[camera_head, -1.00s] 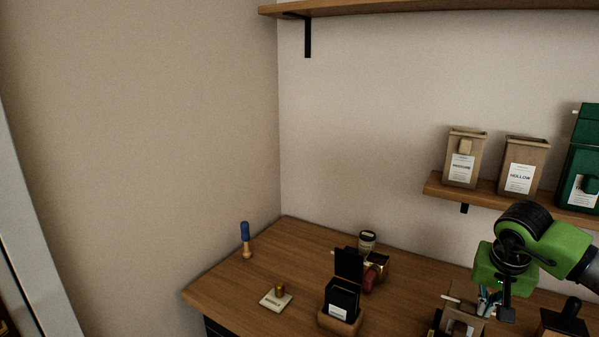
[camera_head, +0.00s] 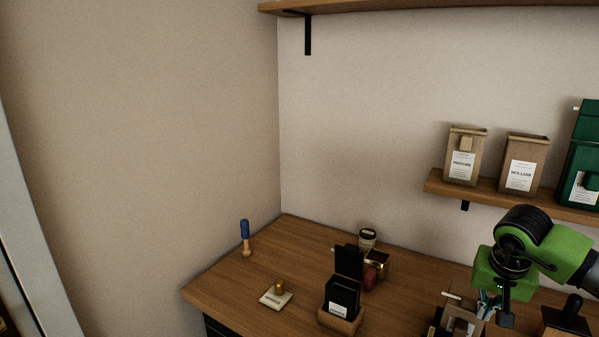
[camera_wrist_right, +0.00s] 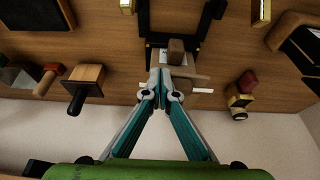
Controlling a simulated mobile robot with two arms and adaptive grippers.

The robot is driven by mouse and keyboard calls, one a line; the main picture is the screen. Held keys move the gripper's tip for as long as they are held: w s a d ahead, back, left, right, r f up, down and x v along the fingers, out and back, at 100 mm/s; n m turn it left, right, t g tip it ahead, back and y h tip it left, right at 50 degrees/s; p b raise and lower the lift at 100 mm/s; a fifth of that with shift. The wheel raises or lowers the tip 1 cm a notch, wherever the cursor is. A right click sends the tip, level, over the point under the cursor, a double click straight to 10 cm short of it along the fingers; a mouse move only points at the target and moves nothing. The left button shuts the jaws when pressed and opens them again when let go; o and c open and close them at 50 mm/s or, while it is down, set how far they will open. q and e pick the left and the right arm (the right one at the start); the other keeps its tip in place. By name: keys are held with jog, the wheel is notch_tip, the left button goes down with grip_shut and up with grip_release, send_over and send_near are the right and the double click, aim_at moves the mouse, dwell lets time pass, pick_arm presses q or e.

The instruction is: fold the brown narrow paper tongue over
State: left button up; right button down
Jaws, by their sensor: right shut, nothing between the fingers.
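My right gripper (camera_head: 488,305) is low over the right part of the wooden table, beside a small brown piece in a dark frame (camera_head: 460,322). In the right wrist view its fingertips (camera_wrist_right: 161,76) are together with nothing between them. Just beyond the tips is a flat, narrow brown strip (camera_wrist_right: 190,78), which looks like the paper tongue. A brown block-like piece (camera_wrist_right: 176,50) stands beside it, with a white label behind. The tips are very close to the strip; I cannot tell whether they touch it. My left gripper is not in view.
A black box in a wooden base (camera_head: 340,318), a jar (camera_head: 367,240), a labelled block with a brass knob (camera_head: 276,299) and a blue-handled tool (camera_head: 246,238) stand on the table. A black-handled tamper (camera_head: 570,314) is right of the gripper. Paper bags (camera_head: 520,165) stand on the shelf.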

jog(key=shift+f+b, duration=0.4)
jog(key=shift+f, duration=0.25)
jog(key=shift+f+b, duration=0.45)
jog(key=shift+f, duration=0.25)
jog(key=shift+w+d+f+b, duration=0.15)
jog(key=shift+w+f+b, duration=0.25)
jog(key=shift+f, duration=0.25)
